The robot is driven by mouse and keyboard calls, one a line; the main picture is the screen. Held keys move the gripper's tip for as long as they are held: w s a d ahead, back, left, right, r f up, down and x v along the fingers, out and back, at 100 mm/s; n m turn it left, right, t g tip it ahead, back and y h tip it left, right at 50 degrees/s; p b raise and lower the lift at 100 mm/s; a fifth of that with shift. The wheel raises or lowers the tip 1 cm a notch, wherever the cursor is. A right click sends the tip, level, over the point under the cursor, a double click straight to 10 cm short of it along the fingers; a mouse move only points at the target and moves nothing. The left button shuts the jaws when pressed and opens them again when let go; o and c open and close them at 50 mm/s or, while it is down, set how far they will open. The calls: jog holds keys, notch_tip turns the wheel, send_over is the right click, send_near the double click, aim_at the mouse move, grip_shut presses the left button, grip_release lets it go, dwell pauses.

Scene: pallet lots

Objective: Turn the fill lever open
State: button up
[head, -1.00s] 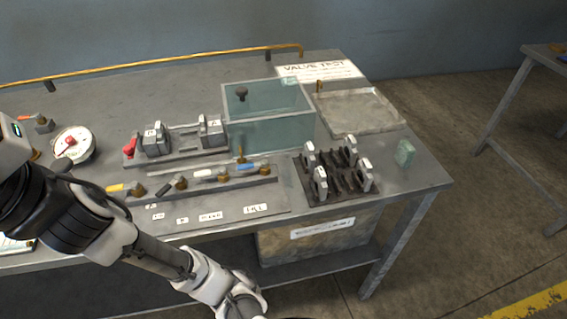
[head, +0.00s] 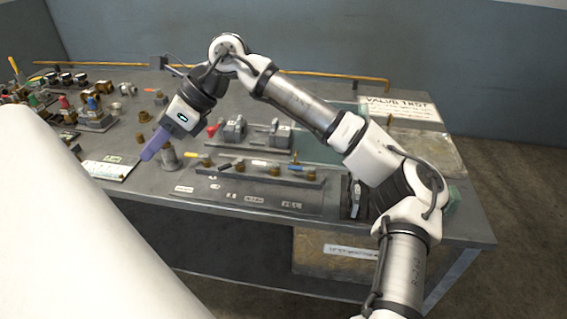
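A row of small brass valves with coloured levers stands on a dark rail (head: 262,177) on the bench. The lever at the right end is blue (head: 297,168) and lies roughly along the rail. A label reading FILL (head: 292,205) is on the plate in front of that end. My gripper (head: 152,148), with purple fingers, points down and left, just left of the rail and apart from the blue lever. Its fingers overlap in this view, so their opening is unclear.
A clamp fixture (head: 235,133) stands behind the valve rail. Several small fittings crowd the left side. A VALVE TEST sign (head: 400,110) lies at the back right.

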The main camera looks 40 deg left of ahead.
jog(key=w+d+f+m+t+h, duration=0.1)
jog(key=w+d+t, duration=0.15)
jog(key=w, duration=0.45)
jog(key=w+d+f+m+t+h, duration=0.1)
jog(key=w+d+t, duration=0.15)
jog(key=w, duration=0.45)
notch_tip(320, 180, up, 3)
jog(key=m+t+h, duration=0.2)
jog(key=t, duration=0.2)
send_over(296, 167)
notch_tip(296, 167, down, 14)
jog(key=shift+a+r+p, duration=0.1)
jog(key=shift+r+p, duration=0.05)
jog(key=shift+p, duration=0.9)
grip_shut()
